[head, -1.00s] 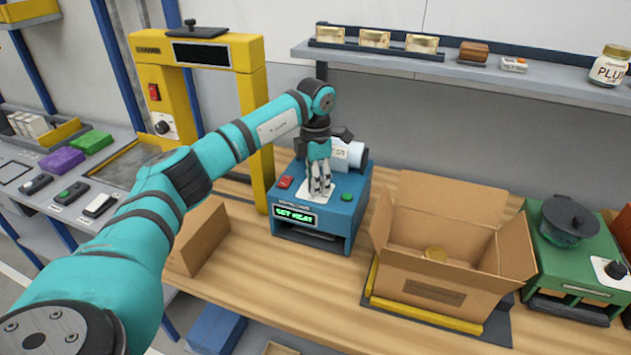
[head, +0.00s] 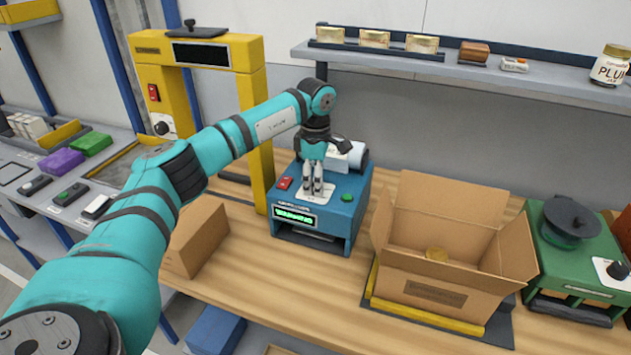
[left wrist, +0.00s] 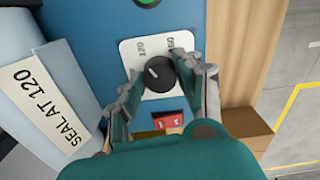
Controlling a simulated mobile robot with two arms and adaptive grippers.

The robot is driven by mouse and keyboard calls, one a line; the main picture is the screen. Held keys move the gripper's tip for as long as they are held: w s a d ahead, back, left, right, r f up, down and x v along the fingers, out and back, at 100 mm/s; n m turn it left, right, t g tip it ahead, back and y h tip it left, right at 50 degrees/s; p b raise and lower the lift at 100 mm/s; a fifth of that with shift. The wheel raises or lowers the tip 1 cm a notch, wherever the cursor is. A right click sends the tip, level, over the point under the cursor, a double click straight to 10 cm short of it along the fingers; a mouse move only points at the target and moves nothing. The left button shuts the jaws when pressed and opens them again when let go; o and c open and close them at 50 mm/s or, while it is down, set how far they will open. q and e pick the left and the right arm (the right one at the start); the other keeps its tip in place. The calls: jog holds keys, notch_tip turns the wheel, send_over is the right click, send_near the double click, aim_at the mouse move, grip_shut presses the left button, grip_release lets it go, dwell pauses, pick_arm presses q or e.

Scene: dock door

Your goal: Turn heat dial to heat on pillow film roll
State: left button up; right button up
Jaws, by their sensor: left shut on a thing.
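The blue pillow film machine (head: 343,213) stands on the wooden bench in the head view, with a lit green display (head: 294,217) whose text is too blurred to read surely. The white film roll (head: 354,155) is at its back, partly behind my gripper. In the left wrist view the roll's tag (left wrist: 43,100) reads "SEAL AT 120". The black heat dial (left wrist: 160,73) sits on a white plate with marks around it. My left gripper (head: 316,192) points down at the dial, its fingers shut on it from both sides. My right gripper is not in view.
A red switch (head: 284,184) and a green button (head: 347,198) flank the dial. A yellow frame (head: 260,135) stands left of the machine, an open cardboard box (head: 432,280) right of it. A shelf (head: 480,74) runs above at the back.

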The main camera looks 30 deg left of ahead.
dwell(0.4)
pick_arm(q)
jog(key=o, duration=1.1)
jog(key=shift+o, duration=0.2)
jog(key=shift+r, duration=0.1)
notch_tip(320, 180, up, 12)
